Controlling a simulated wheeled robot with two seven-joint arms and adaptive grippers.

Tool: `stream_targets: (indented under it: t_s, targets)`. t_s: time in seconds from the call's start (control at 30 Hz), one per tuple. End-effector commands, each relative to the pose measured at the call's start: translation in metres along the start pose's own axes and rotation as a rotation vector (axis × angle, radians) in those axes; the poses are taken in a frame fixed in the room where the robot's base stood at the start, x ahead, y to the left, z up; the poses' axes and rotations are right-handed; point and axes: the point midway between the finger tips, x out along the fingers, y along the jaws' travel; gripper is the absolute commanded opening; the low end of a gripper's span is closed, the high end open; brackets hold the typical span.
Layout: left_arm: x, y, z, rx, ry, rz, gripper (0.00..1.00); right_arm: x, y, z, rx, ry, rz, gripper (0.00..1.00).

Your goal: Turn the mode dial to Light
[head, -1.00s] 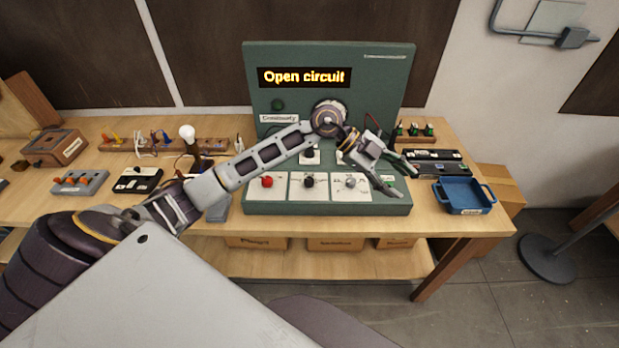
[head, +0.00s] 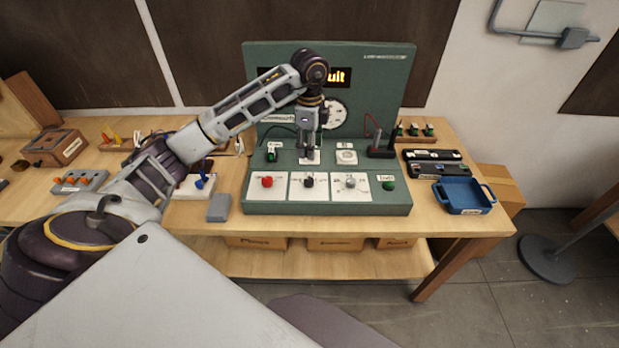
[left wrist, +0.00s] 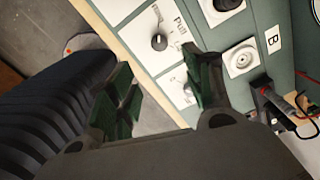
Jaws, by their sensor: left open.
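My left gripper (head: 308,150) points down over the upper middle of the green test panel (head: 228,0) (head: 400,208). It is open and empty, with both green-padded fingers apart in the left wrist view (left wrist: 158,75). In the head view it hides most of the upper middle white plate and its dark knob. The labels are too small to tell which knob is the mode dial.
A red knob (head: 267,181) and a green button (head: 388,184) flank the lower row. A round white socket (head: 346,156) and a probe stand (head: 381,150) are right of my gripper. A blue tray (head: 463,196) is at the right. My arm covers part of the display.

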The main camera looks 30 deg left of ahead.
Motion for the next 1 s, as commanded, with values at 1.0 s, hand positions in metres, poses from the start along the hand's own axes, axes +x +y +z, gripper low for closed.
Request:
stream_targets:
  t_s: [1.0]
  targets:
    - [0.05, 0.001, 0.002, -0.004, -0.005, 0.004, 0.51, -0.01, 0.0, -0.001, 0.0, 0.0, 0.0, 0.4]
